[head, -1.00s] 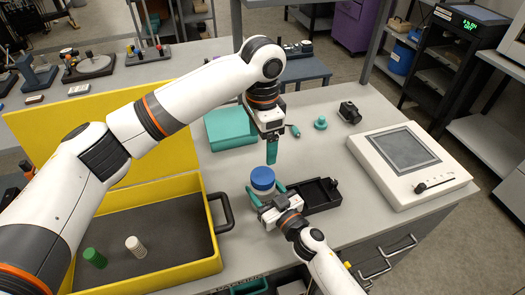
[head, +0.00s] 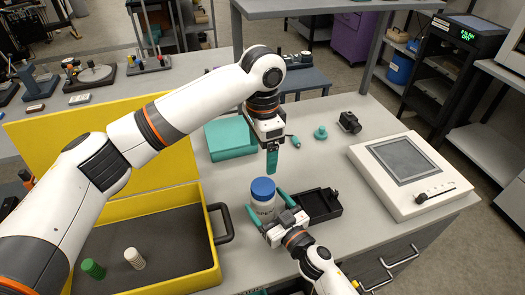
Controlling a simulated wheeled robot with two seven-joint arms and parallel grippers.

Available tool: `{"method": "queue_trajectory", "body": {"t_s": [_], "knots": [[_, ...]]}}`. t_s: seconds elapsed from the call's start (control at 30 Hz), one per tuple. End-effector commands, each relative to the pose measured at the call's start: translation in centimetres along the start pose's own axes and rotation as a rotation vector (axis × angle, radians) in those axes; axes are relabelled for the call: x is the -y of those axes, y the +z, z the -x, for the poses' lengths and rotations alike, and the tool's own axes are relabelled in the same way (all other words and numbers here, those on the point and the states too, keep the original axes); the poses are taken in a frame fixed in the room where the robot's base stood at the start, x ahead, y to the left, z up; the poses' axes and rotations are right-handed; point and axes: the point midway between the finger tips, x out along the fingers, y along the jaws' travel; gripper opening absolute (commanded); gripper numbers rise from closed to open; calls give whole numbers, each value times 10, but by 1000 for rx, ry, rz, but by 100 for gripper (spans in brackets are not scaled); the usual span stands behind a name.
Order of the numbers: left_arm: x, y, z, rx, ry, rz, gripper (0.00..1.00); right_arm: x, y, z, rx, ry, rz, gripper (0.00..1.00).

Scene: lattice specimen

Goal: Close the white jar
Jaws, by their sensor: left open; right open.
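The white jar (head: 263,209) stands upright on the grey table, with a blue lid (head: 262,189) on its top. I cannot tell whether the lid is tightened. My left gripper (head: 271,172) hangs pointing down, a little above and behind the lid in the picture, apart from it. Its fingers overlap in this view, and nothing shows between them. My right gripper (head: 267,206) is low at the jar's near side. Its teal fingers are open, one on each side of the jar, and I see no grip on it.
A black tray (head: 332,209) lies just right of the jar. A yellow case (head: 209,256) with a green vial (head: 93,269) and a white vial (head: 134,258) is at left. A white panel device (head: 448,203) stands at right. A teal box (head: 230,138) lies behind.

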Motion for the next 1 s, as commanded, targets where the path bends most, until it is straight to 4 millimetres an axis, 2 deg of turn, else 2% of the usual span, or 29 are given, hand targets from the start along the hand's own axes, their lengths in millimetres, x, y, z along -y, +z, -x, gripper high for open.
{"method": "queue_trajectory", "body": {"t_s": [0.2,0.43,0.6,1.0], "knots": [[0,0,-8,0,0,0,82,-1,-4,50,-4,2,1,85],[0,0,-15,0,0,0,82,0,-2,88,-2,1,-1,85],[0,0,-17,0,0,0,82,0,-1,99,-1,1,0,85],[0,0,-17,0,0,0,82,0,0,100,0,1,0,85]]}}
